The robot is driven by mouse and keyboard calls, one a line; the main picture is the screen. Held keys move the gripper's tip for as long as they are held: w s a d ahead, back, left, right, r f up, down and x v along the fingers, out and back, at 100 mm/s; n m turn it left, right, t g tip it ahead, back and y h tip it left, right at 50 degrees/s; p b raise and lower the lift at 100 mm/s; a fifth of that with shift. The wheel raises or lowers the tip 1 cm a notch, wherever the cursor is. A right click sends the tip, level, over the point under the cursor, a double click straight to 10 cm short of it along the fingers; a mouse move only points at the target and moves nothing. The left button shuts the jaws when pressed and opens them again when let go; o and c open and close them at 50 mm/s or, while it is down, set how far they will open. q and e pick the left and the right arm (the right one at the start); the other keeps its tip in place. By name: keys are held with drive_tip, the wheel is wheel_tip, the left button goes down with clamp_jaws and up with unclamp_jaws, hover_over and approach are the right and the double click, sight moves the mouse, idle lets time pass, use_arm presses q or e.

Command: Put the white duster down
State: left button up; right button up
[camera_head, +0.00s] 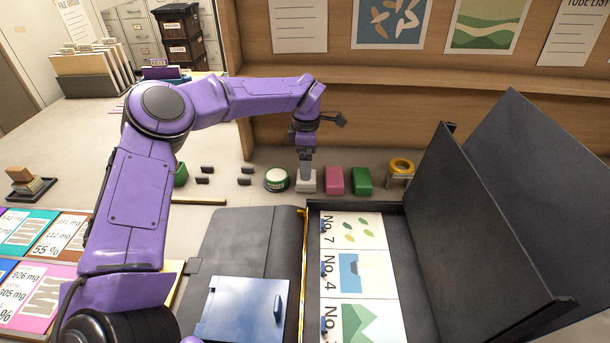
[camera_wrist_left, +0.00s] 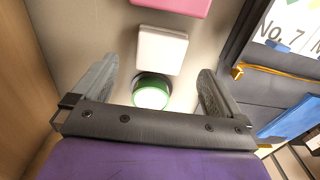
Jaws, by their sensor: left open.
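The white duster (camera_head: 305,184) rests on the table at the back, between a round green-and-white tin and a pink duster (camera_head: 334,180). My left gripper (camera_head: 306,170) points down at the white duster and overlaps it in the head view. In the left wrist view the gripper's fingers (camera_wrist_left: 157,75) are spread wide and hold nothing. The white duster (camera_wrist_left: 162,50) shows just beyond the fingertips there, and I see no finger closed on it. My right gripper is not in view.
A green duster (camera_head: 362,181) and a small stand with a yellow ring (camera_head: 401,167) are farther right. The round tin (camera_head: 276,180) is close on the left; in the wrist view it (camera_wrist_left: 151,91) shows between the fingers. An open dark case (camera_head: 250,240) with picture cards lies in front.

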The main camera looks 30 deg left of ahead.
use_arm(q)
wheel_tip(320, 180, up, 6)
idle(1.5)
